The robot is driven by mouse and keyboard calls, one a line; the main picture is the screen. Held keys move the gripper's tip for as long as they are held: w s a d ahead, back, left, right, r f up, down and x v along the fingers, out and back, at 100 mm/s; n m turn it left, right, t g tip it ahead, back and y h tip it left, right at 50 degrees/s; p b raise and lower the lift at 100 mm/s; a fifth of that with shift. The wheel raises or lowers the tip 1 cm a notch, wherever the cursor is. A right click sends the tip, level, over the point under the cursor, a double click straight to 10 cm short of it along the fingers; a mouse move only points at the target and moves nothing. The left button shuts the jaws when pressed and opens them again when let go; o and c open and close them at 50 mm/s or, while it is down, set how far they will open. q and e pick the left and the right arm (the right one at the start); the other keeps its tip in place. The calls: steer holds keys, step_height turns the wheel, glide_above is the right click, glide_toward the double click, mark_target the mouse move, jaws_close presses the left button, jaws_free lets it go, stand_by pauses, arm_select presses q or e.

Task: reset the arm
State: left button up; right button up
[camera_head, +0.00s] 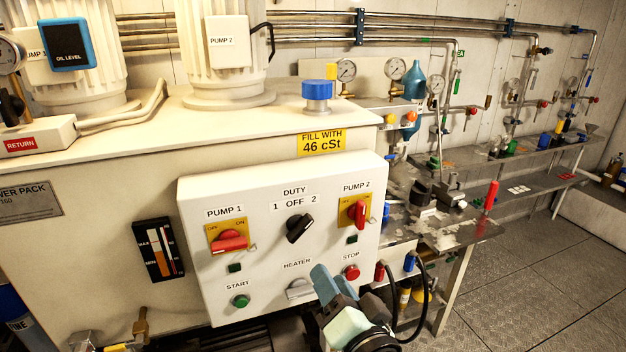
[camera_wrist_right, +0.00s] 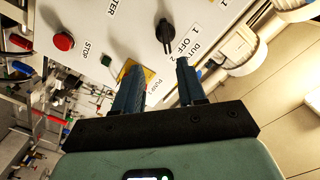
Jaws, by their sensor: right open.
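My right gripper (camera_head: 332,283) is at the lower right of the white control panel (camera_head: 265,265), in front of it, beside the red STOP button (camera_head: 351,272). In the right wrist view its two blue fingers (camera_wrist_right: 158,65) are apart with nothing between them. The yellow PUMP 2 plate (camera_wrist_right: 150,76) lies beyond the fingers, partly hidden by one of them. The black DUTY knob (camera_wrist_right: 166,35) and the STOP button (camera_wrist_right: 64,41) also show there. The right forearm is mostly out of the head view. My left gripper is not in view.
The panel carries red PUMP 1 (camera_head: 230,241) and PUMP 2 (camera_head: 358,212) switches, a green START button (camera_head: 240,300) and a HEATER switch (camera_head: 299,289). A cluttered metal bench (camera_head: 460,228) and black hoses (camera_head: 424,290) are on the right. Floor (camera_head: 530,290) beyond is clear.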

steer(key=w+d+f+n+g+h+p, duration=0.15)
steer(key=f+g, duration=0.25)
steer(key=f, duration=1)
steer(key=w+d+f+g+h+p, duration=0.1)
steer(key=d+f+g+p, duration=0.15)
steer(key=f, duration=1.05)
steer(key=s+d+f+g+p, duration=0.25)
steer(key=s+f, duration=0.25)
steer(key=f, duration=0.3)
steer(key=s+d+f+g+p, duration=0.1)
steer(key=s+f+g+p, duration=0.15)
steer(key=s+f, duration=0.4)
arm_select(q)
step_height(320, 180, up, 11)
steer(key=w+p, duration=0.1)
steer(key=p, duration=0.1)
arm_select(e)
steer(key=s+f+g, duration=0.3)
steer(key=s+f, duration=0.1)
steer(key=s, duration=0.4)
steer(key=s+f+g, duration=0.3)
steer(key=s+f, duration=0.2)
steer(key=s, duration=0.4)
steer(key=shift+d, duration=0.15)
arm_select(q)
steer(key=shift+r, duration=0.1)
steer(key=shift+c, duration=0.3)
arm_select(e)
steer(key=shift+g+y, duration=0.25)
